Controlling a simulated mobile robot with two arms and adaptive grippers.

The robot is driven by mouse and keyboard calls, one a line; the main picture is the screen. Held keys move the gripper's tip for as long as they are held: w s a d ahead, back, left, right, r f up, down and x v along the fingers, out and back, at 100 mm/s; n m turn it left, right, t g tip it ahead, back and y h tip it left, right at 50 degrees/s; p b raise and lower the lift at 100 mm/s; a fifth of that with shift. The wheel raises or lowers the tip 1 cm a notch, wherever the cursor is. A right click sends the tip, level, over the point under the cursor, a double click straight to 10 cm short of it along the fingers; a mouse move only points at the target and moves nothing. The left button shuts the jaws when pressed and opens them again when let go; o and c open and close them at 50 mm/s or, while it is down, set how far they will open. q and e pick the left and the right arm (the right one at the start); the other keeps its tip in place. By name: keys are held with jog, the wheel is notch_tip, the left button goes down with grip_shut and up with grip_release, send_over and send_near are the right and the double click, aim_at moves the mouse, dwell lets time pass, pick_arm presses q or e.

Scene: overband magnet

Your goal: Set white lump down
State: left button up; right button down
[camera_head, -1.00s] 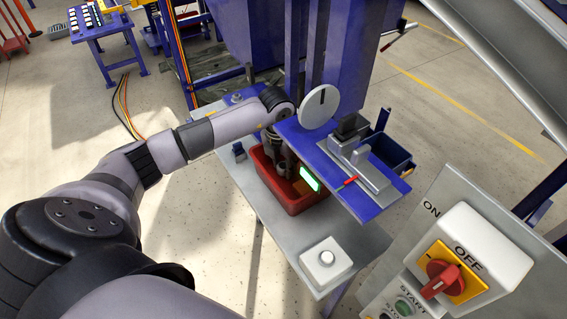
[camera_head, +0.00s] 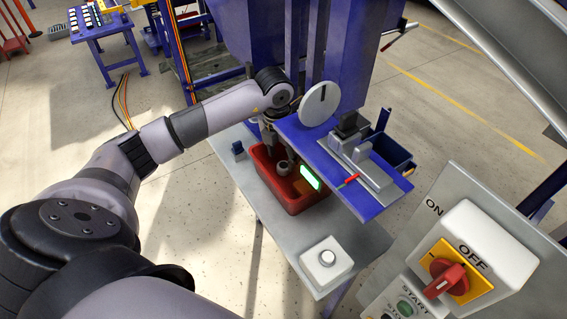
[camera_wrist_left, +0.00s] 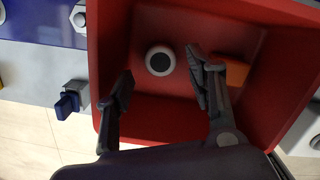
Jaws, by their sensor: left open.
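A round whitish piece with a dark centre (camera_wrist_left: 160,61), which I take to be the white lump, rests on the floor of the red bin (camera_wrist_left: 112,30). In the head view the piece (camera_head: 283,168) looks grey and sits inside the red bin (camera_head: 306,203). My left gripper (camera_wrist_left: 163,80) is open and empty, its fingers spread over the bin with the piece apart from them, just beyond the gap. In the head view the left gripper (camera_head: 272,136) is partly hidden by its own wrist. My right gripper is not in view.
An orange piece (camera_wrist_left: 236,73) also lies in the bin. A blue plate (camera_head: 340,188) with a grey fixture overhangs the bin's right side. A white button box (camera_head: 326,262) stands on the grey table (camera_head: 262,215), with free room between it and the bin.

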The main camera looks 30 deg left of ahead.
aim_at(280, 169)
pick_arm(q)
notch_tip(280, 169, up, 8)
jog(key=s+b, duration=0.1)
jog(key=shift+s+f, duration=0.1)
jog(key=shift+f, duration=0.1)
dwell(0.5)
